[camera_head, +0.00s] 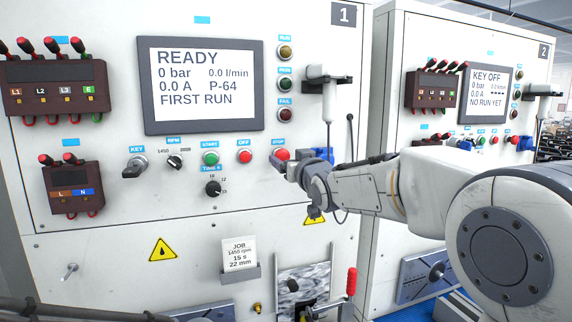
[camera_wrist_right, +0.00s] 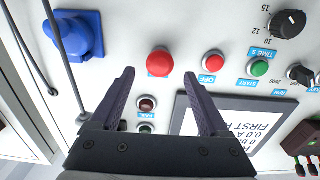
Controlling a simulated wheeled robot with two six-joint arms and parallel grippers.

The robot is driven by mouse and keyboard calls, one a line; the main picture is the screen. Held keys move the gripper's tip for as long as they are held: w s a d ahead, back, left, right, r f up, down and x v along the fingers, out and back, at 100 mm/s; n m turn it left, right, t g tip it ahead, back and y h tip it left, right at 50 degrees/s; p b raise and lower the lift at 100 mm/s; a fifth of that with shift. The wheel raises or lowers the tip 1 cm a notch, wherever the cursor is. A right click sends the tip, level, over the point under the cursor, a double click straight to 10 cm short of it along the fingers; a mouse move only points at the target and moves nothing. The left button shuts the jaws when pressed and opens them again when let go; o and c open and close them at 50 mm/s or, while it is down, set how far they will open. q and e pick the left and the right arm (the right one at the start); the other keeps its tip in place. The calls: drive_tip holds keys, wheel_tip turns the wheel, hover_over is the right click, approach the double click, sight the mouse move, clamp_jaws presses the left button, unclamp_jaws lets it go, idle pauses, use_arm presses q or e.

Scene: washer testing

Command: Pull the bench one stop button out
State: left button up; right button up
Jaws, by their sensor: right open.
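The red stop button (camera_head: 282,154) is on the bench one panel under a blue STOP label, at the right end of the control row. In the right wrist view the round red stop button (camera_wrist_right: 160,62) lies just ahead of the fingertips and between their lines. My right gripper (camera_head: 284,164) is at the button in the head view and hides part of it. In the right wrist view its two dark fingers (camera_wrist_right: 161,80) are apart and nothing is held. Whether they touch the button I cannot tell. My left gripper is not in view.
The red OFF button (camera_head: 244,156), green START button (camera_head: 210,157) and time dial (camera_head: 213,188) are close to the left. A blue socket (camera_wrist_right: 75,35) is on the other side. The screen (camera_head: 200,85) reads READY. Bench two (camera_head: 455,140) stands at the right.

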drive_tip(key=b+v, duration=0.3)
drive_tip(key=v, duration=0.4)
drive_tip(key=shift+s+d, duration=0.2)
drive_tip(key=shift+s, duration=0.15)
drive_tip(key=s+a+f+g+b, duration=0.1)
drive_tip(key=s+f+g, duration=0.25)
drive_tip(key=f, duration=0.45)
drive_tip(key=s+a+f+n+g+h+b, duration=0.1)
drive_tip(key=s+a+f+g+b, duration=0.1)
drive_tip(key=s+f, duration=0.45)
drive_tip(key=s+a+f+g+b, duration=0.1)
drive_tip(key=s+f+g, duration=0.2)
drive_tip(key=f, duration=0.6)
drive_tip(key=s+d+f+n+g+h+b, duration=0.1)
drive_tip(key=s+f+g, duration=0.3)
drive_tip(key=s+f, duration=0.5)
drive_tip(key=s+d+f+n+g+h+b, duration=0.1)
drive_tip(key=s+d+f+g+h, duration=0.1)
drive_tip(key=s+f, duration=0.7)
drive_tip(key=s+d+g, duration=0.1)
drive_tip(key=s+g, duration=0.1)
drive_tip(key=s, duration=0.4)
drive_tip(key=shift+s+d+n+g+h+b, duration=0.3)
drive_tip(key=shift+d+g+b, duration=0.05)
drive_tip(key=shift+b, duration=0.05)
